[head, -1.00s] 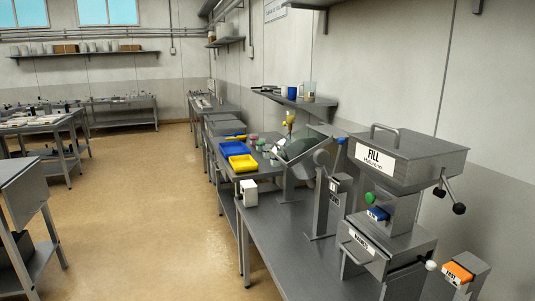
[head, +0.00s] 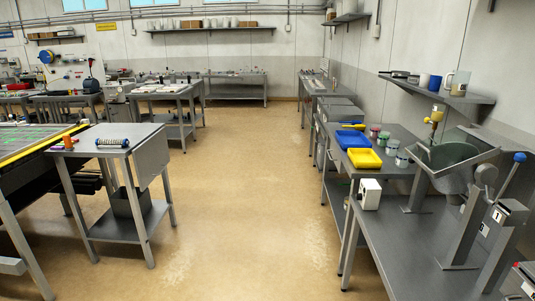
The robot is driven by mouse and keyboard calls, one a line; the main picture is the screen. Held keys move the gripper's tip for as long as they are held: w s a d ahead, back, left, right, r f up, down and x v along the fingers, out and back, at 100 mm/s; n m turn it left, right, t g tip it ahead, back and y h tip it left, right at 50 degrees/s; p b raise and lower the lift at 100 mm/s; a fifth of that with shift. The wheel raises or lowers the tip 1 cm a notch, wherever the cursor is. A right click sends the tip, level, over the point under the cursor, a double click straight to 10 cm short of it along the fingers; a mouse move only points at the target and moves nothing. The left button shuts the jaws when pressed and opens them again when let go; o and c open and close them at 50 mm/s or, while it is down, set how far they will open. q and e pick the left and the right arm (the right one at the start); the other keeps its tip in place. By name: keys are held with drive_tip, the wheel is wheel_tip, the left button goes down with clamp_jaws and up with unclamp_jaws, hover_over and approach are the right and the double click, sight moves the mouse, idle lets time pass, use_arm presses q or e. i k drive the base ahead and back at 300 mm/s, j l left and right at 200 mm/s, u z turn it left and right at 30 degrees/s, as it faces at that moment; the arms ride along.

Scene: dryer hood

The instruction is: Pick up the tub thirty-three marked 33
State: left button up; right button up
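No tub marked 33 can be made out in the head view. Several small tubs or jars stand on the right-hand bench beside the coloured trays: one with a green lid (head: 384,137), a pale one (head: 392,147) and another pale one (head: 402,158). Any numbers on them are too small to read. Neither of my grippers is in view.
A blue tray (head: 351,138) and a yellow tray (head: 364,158) lie on the right bench. A white box (head: 370,194) and a tilted hood-like device (head: 449,163) stand nearer. A small table (head: 106,139) stands left. The tan floor (head: 240,190) between is clear.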

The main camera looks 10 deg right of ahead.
sight(392, 145)
drive_tip(key=i+j+u, duration=0.1)
drive_tip(key=i, duration=0.75)
drive_tip(key=i+j+u, duration=0.1)
drive_tip(key=i, duration=0.75)
drive_tip(key=i+j+z, duration=0.1)
drive_tip(key=i+z, duration=0.15)
drive_tip(key=z, duration=0.2)
drive_tip(key=i+j+z, duration=0.15)
drive_tip(key=i+z, duration=0.15)
drive_tip(key=z, duration=0.2)
drive_tip(key=i+j+z, duration=0.2)
drive_tip(key=z, duration=0.25)
drive_tip(key=i+j+z, duration=0.15)
drive_tip(key=j+z, duration=0.35)
drive_tip(key=i+j+z, duration=0.1)
drive_tip(key=j+z, duration=0.15)
drive_tip(key=z, duration=0.2)
drive_tip(key=j+z, duration=0.95)
drive_tip(key=l, duration=0.1)
